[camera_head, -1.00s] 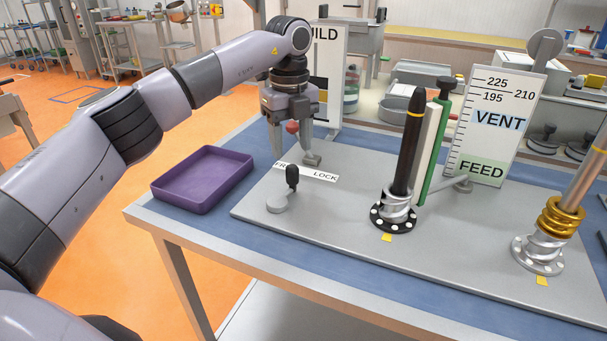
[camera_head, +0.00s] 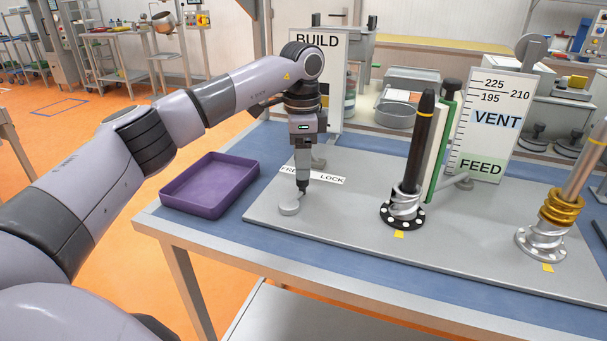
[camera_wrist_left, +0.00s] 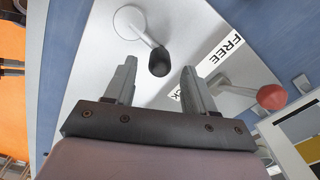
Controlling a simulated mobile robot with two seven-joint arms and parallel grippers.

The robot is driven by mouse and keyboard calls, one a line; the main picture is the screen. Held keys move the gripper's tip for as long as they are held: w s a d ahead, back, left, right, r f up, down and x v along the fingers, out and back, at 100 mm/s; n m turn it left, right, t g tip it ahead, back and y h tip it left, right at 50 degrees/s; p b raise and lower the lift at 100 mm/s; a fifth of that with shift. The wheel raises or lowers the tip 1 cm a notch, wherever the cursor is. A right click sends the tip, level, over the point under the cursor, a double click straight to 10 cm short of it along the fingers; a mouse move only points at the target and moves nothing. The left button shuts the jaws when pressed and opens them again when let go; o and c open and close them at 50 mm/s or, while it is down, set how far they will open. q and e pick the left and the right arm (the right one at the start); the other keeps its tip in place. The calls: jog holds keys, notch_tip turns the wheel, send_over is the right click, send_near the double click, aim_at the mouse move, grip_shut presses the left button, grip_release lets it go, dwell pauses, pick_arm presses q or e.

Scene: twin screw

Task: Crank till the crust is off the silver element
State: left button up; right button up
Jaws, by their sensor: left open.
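My left gripper (camera_head: 303,188) points down over the small lever (camera_head: 289,208) beside the FREE/LOCK label. The left wrist view shows its fingers (camera_wrist_left: 158,68) open, with the lever's black knob (camera_wrist_left: 159,62) in line with the gap; whether it is between the tips I cannot tell. A dark post (camera_head: 419,140) stands in a silver screw element (camera_head: 406,201) on a black flange. No crust can be made out clearly. My right gripper is out of view.
A red-knobbed lever (camera_wrist_left: 270,96) stands behind the FREE/LOCK label (camera_head: 328,179). A purple tray (camera_head: 207,208) lies left of the grey plate (camera_head: 340,222). The BUILD board (camera_head: 318,60) and the VENT/FEED scale board (camera_head: 492,140) stand at the back.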

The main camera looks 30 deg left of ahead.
pick_arm(q)
jog(key=shift+f, duration=1.95)
grip_shut()
jog(key=shift+d+r, duration=0.1)
